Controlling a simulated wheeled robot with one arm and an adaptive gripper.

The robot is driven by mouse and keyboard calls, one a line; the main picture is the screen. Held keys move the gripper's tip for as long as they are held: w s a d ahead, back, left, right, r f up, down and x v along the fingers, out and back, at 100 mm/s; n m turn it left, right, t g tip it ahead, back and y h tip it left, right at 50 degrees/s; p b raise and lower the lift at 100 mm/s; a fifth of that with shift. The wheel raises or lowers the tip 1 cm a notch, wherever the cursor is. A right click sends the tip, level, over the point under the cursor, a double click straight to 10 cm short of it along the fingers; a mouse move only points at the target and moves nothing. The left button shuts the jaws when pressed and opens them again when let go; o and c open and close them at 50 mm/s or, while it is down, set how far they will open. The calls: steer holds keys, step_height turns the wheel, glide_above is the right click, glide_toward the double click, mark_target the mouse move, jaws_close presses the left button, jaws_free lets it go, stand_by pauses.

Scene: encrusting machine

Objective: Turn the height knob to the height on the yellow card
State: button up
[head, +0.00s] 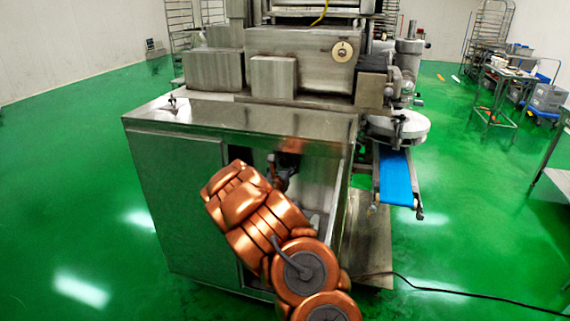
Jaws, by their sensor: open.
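A steel encrusting machine (300,60) stands ahead of me. A round pale dial (343,51) with a dark centre is on its upper front panel. I cannot tell whether this is the height knob, and its markings are too small to read. No yellow card can be made out. My gripper (284,172) is dark and small, at the end of my copper-coloured arm. It appears at the opening in the front of the lower cabinet, below the dial. It is open, with nothing visible in it. My arm hides part of the opening.
The steel cabinet (175,190) has a flat top with a small fitting (172,100) at its left. A blue conveyor belt (395,178) projects on the right under a round plate (397,125). A black cable (450,290) crosses the green floor. The floor at left is clear.

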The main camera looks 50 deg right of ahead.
steer(key=shift+w+d, duration=0.3)
steer(key=shift+d, duration=0.25)
steer(key=c, duration=1.2)
steer(key=shift+o, duration=0.2)
steer(key=shift+b, duration=0.35)
